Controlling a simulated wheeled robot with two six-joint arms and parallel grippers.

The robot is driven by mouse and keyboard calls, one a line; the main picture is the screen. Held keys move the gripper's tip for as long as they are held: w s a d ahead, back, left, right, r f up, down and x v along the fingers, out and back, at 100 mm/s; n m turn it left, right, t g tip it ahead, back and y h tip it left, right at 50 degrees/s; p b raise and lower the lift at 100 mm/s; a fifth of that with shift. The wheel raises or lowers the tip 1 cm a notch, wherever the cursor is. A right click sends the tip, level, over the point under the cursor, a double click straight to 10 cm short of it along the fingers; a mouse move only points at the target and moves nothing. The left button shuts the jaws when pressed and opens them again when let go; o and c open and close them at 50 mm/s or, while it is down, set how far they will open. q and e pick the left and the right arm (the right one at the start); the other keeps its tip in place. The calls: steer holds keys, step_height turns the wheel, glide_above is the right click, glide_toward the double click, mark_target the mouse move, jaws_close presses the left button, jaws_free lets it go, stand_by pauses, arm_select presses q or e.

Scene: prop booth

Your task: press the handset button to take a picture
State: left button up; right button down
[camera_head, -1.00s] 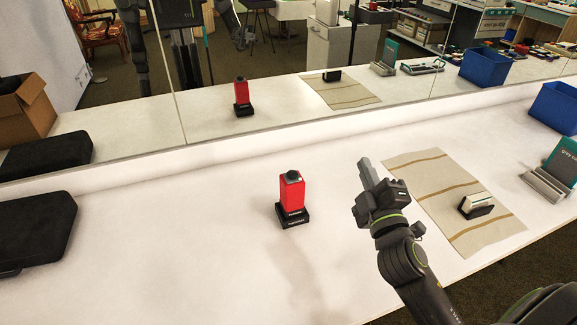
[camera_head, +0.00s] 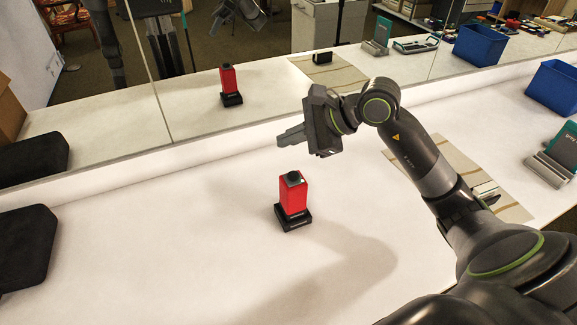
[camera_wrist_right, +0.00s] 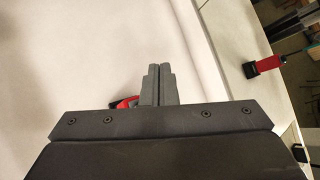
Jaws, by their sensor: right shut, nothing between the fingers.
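The handset (camera_head: 293,196) is a red upright block with a dark button (camera_head: 292,177) on its top. It stands in a black base (camera_head: 293,219) on the white table. My right gripper (camera_head: 281,141) is shut and empty, above and behind the handset in the head view, its fingers pointing left. In the right wrist view the shut fingers (camera_wrist_right: 158,85) show side by side, and a bit of the red handset (camera_wrist_right: 127,102) peeks out at their left. The rest of it is hidden there behind the gripper. My left gripper is not in view.
A mirror (camera_head: 190,125) along the back reflects the handset and table. A black case (camera_head: 22,245) lies at the left. A striped cloth (camera_head: 465,170), partly behind my right arm, a teal-and-grey stand (camera_head: 555,160) and a blue bin (camera_head: 556,88) are at the right. The front middle is clear.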

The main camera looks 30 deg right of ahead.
mark_target(298, 175)
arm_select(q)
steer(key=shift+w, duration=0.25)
arm_select(e)
steer(key=d+h, duration=0.1)
steer(key=w+d+h, duration=0.1)
steer(key=d, duration=0.1)
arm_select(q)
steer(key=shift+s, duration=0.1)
arm_select(e)
steer(key=shift+f, duration=0.1)
steer(key=shift+f, duration=0.1)
